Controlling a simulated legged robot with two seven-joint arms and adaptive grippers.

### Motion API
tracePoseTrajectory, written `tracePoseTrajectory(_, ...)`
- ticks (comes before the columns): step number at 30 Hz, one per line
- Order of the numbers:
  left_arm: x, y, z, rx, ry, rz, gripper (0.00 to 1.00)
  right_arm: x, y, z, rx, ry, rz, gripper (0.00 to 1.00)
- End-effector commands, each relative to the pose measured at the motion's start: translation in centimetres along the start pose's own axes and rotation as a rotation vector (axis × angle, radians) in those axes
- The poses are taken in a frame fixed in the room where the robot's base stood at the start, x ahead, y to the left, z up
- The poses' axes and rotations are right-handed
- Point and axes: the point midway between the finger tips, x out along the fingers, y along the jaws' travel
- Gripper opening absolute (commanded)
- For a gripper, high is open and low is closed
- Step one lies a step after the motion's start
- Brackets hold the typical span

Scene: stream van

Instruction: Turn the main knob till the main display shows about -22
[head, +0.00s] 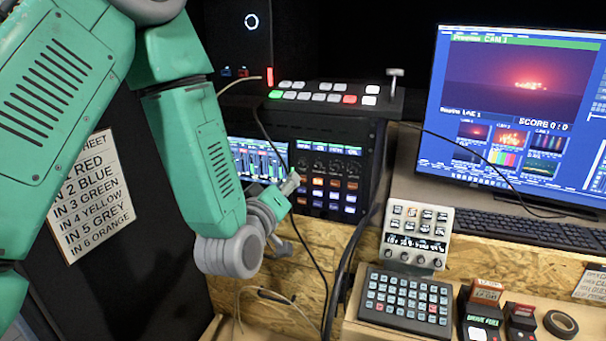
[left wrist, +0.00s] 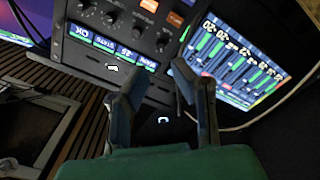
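The mixer panel (head: 325,170) carries a row of small green-lit displays above a row of dark knobs, with lit buttons below. In the left wrist view the display row (left wrist: 122,50) reads roughly MAIN, a two-digit negative number, STATS and OK; the digits are too small to read surely. A dark knob (left wrist: 161,45) sits close to the MAIN label. My left gripper (head: 294,182) is at the left side of the panel. In the left wrist view its two fingers (left wrist: 155,75) are spread, with nothing between them, short of the knobs. My right gripper is not in view.
A switcher (head: 325,95) with lit buttons tops the rack. A level-meter screen (head: 255,160) is left of the panel. Black cables hang in front of the rack. A monitor (head: 515,115), keyboard (head: 520,228) and keypads (head: 405,300) stand right; a labelled sheet (head: 92,195) hangs left.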

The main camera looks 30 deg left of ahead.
Motion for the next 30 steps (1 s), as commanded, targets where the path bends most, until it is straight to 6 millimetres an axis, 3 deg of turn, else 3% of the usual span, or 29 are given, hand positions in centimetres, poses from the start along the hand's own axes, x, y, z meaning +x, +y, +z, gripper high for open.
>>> tracePoseTrajectory(6, 4.7, 0.2, -0.3, 0.002, 0.003, 0.001, 0.22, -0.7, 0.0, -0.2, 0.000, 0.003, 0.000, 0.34)
tracePoseTrajectory(12, 7.5, 0.2, -0.2, 0.002, 0.001, 0.001, 0.22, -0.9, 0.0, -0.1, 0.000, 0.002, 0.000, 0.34)
tracePoseTrajectory(25, 8.6, 0.2, -0.2, 0.002, 0.000, 0.001, 0.22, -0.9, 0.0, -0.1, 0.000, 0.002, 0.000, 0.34)
tracePoseTrajectory(26, 8.6, 0.1, -0.2, 0.002, 0.000, 0.001, 0.15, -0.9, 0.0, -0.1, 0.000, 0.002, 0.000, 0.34)
tracePoseTrajectory(27, 8.6, 0.1, -0.2, 0.002, 0.000, 0.001, 0.01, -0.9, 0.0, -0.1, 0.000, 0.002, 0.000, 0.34)
tracePoseTrajectory(30, 8.6, 0.1, -0.2, 0.002, 0.000, 0.000, 0.00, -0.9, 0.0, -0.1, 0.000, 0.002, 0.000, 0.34)
